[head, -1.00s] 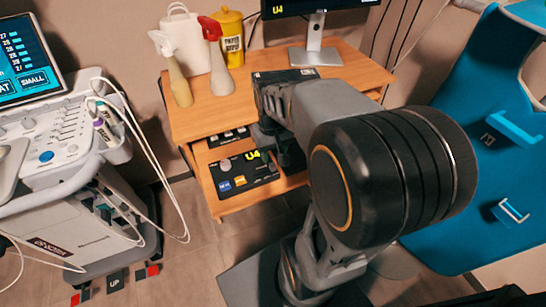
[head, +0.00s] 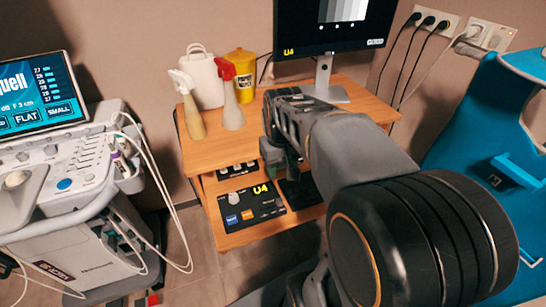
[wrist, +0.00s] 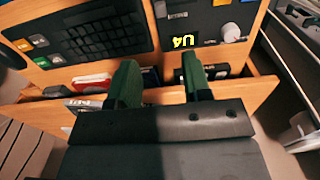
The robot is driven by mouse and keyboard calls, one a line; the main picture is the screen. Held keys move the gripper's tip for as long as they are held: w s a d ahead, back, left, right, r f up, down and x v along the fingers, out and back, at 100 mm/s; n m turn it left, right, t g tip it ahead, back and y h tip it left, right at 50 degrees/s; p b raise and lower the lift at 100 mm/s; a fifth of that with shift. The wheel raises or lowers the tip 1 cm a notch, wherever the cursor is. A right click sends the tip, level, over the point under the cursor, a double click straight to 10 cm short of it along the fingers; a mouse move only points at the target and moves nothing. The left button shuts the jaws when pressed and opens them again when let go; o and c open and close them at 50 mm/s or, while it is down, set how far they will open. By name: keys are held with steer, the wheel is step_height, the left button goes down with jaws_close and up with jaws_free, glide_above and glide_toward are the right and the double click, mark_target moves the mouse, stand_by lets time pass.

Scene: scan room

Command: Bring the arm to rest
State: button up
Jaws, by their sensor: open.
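My gripper (wrist: 160,85) shows in the wrist view with its two green fingers apart and nothing between them. It points toward the front of the wooden desk (wrist: 262,90), with the fingers over a narrow compartment holding dark and red-and-white boxes (wrist: 92,82). In the head view my arm reaches forward to the desk (head: 200,152). The gripper end there is mostly hidden behind my own arm links, so contact with the desk cannot be told.
Two spray bottles (head: 232,105), a white container (head: 203,82), a yellow canister (head: 243,72) and a monitor (head: 325,35) stand on the desk. An ultrasound machine (head: 60,170) with hanging cables is at left. A blue chair (head: 490,130) is at right.

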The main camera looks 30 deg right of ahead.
steer(key=s+a+r+t+p, duration=0.1)
steer(key=s+a+r+p, duration=0.1)
steer(key=a+r+p, duration=0.2)
steer(key=s+a+r+n+t+p, duration=0.1)
steer(key=s+a+r+t+p, duration=0.1)
steer(key=r+p, duration=0.9)
steer(key=a+p, duration=0.1)
steer(key=p, duration=0.1)
steer(key=shift+s+a+n+t+p, duration=0.15)
steer(key=shift+a+n+t+p, duration=0.15)
steer(key=shift+a+p, duration=0.1)
steer(key=shift+r, duration=0.1)
